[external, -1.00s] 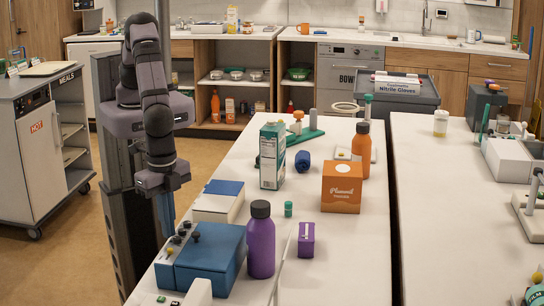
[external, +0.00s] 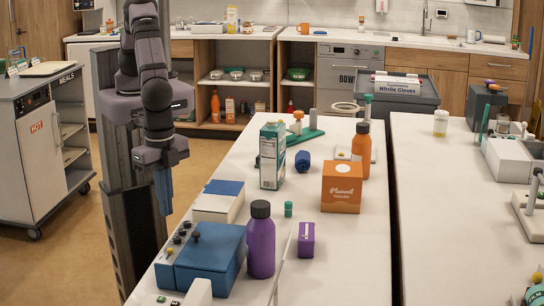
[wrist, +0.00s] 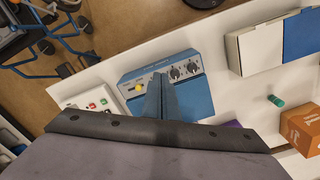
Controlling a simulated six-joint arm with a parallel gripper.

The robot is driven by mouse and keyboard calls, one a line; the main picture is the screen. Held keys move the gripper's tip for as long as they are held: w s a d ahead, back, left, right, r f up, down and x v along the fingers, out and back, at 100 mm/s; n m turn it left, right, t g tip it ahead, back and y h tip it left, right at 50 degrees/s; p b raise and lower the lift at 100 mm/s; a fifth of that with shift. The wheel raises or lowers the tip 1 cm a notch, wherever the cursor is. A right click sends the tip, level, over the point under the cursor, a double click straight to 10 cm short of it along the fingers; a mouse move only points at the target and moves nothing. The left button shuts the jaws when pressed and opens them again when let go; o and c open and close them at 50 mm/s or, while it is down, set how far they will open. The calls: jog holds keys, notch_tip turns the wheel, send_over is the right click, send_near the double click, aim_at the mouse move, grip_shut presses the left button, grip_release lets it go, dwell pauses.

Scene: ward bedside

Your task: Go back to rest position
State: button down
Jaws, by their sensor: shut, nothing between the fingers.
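My gripper (external: 163,205) hangs pointing down at the left edge of the near table, its blue fingers closed together and empty. In the wrist view the closed fingers (wrist: 160,92) appear in front of the blue box with knobs (wrist: 200,95). That box (external: 211,258) sits at the near left end of the table, below and to the right of the fingers in the external view. My fingers look apart from everything on the table.
A white box with a blue lid (external: 217,203), a purple bottle (external: 261,240), a small purple box (external: 306,240), an orange box (external: 341,187) and a green-white carton (external: 272,156) stand on the table (external: 345,255). Floor left of the table is clear up to the meal cart (external: 40,150).

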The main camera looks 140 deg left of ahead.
jog(key=shift+w+d+m, duration=0.1)
jog(key=shift+w+m, duration=0.3)
jog(key=shift+m, duration=0.6)
jog(key=s+a+f+m+g, duration=0.1)
jog(key=s+a+f+m, duration=0.1)
jog(key=s, duration=0.6)
jog(key=s+a+f+m+g, duration=0.1)
jog(key=s+a+f+g, duration=0.15)
jog(key=s, duration=0.65)
jog(key=s+a+r, duration=0.3)
jog(key=s, duration=0.4)
jog(key=s+a+r, duration=0.3)
jog(key=s, duration=0.4)
jog(key=w+a+r+n+t+b, duration=0.2)
jog(key=w+r+t, duration=0.1)
jog(key=r+t, duration=0.15)
notch_tip(320, 180, down, 17)
jog(key=g+b, duration=0.1)
jog(key=b, duration=1.6)
jog(key=shift+f+b, duration=0.2)
jog(key=shift+b, duration=0.1)
jog(key=shift+a, duration=0.1)
